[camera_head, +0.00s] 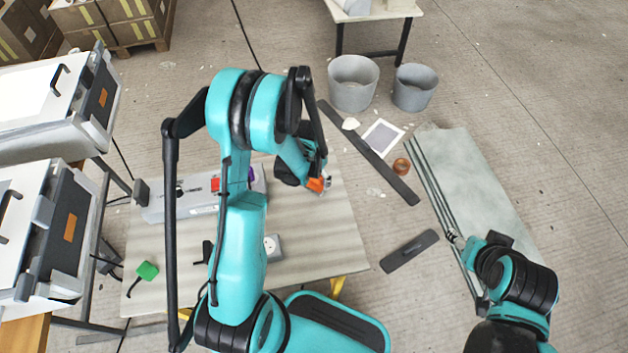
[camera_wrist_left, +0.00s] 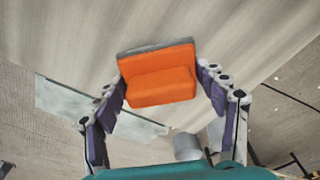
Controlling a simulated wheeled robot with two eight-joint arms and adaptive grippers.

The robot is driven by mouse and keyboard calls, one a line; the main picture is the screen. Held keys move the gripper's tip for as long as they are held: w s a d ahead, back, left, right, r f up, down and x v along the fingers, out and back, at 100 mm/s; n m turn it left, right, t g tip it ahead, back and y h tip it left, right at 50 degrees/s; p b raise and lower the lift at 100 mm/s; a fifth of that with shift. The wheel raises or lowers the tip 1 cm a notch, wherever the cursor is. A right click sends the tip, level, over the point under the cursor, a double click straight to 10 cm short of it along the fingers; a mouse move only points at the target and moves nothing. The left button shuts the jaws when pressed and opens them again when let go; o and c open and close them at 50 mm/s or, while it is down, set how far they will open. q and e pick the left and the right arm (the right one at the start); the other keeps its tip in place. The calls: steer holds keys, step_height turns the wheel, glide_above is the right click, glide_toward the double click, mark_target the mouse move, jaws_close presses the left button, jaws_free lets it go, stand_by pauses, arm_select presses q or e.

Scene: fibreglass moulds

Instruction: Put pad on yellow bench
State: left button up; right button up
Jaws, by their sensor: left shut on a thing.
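The pad (camera_wrist_left: 160,88) is an orange block with a grey edge. In the left wrist view it sits between the two fingers of my left gripper (camera_wrist_left: 165,98), which is shut on it. In the head view a small orange part of the pad (camera_head: 318,184) shows at my left gripper (camera_head: 308,178), over the right part of the bench's back half. The yellow bench (camera_head: 320,235) has a pale striped top and yellow legs. I cannot tell whether the pad touches it. My right arm is at the lower right; its gripper's jaw state is unclear.
A grey machine (camera_head: 190,197), a green-headed tool (camera_head: 147,270) and a small grey-white block (camera_head: 272,247) lie on the bench. Its right part is clear. Grey buckets (camera_head: 353,82), dark strips (camera_head: 408,251) and a pale sheet (camera_head: 475,185) are to the right.

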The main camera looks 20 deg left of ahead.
arm_select(q)
steer(key=shift+f, duration=0.15)
steer(key=shift+f, duration=0.1)
steer(key=o, duration=0.8)
steer(key=shift+f, duration=0.1)
steer(key=o, duration=0.4)
